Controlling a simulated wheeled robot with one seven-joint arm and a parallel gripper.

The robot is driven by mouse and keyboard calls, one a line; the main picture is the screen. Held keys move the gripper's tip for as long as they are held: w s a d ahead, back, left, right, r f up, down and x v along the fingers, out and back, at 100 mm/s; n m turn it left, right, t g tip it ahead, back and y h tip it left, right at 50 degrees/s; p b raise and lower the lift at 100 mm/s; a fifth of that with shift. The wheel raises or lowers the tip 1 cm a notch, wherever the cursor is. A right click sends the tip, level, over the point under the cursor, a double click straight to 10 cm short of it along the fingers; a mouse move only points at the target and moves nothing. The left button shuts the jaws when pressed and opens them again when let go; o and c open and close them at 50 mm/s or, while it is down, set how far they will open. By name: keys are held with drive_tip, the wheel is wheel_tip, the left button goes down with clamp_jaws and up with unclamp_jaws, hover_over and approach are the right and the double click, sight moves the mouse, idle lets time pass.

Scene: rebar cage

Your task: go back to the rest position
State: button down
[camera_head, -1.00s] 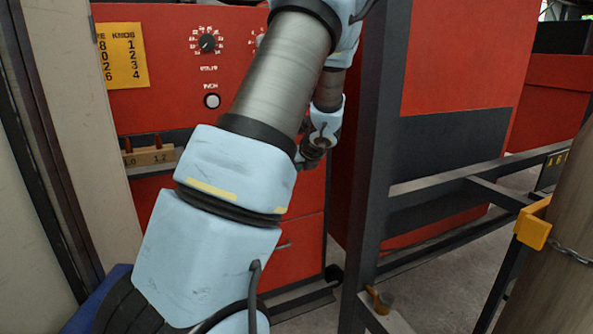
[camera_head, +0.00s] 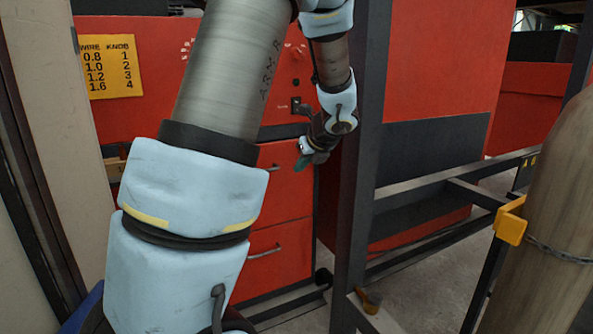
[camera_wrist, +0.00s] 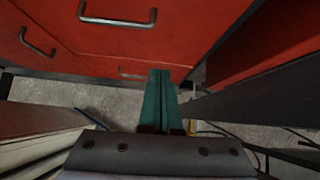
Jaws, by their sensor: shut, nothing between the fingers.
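My gripper (camera_wrist: 160,100) shows in the wrist view as two green fingers pressed side by side, shut with nothing between them. In the head view my gripper (camera_head: 303,163) is small, beside the dark frame post and in front of the red cabinet's drawers. The red cabinet (camera_head: 150,100) stands behind my arm. Its drawers with metal handles also fill the top of the wrist view (camera_wrist: 180,40). My arm hides much of the cabinet's front, including its dial.
A dark upright post (camera_head: 355,200) with rails stands just right of my gripper. A wooden-looking cylinder (camera_head: 550,200) with a yellow bracket (camera_head: 510,222) and chain is at the right. A yellow wire and knob chart (camera_head: 108,66) is on the cabinet. Bare floor (camera_wrist: 110,105) shows below the drawers.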

drive_tip(key=s+a+f+n+g+h, duration=0.1)
drive_tip(key=s+a+f+n+g, duration=0.1)
drive_tip(key=s+n, duration=0.5)
drive_tip(key=s+a+f+n+g+h, duration=0.1)
drive_tip(key=s+a+f+n+g, duration=0.1)
drive_tip(key=s+n, duration=0.6)
drive_tip(key=s+a+f+n+g+h, duration=0.2)
drive_tip(key=s+a+n, duration=0.4)
drive_tip(key=n, duration=0.8)
drive_tip(key=shift+s+f, duration=0.8)
drive_tip(key=shift+s, duration=0.2)
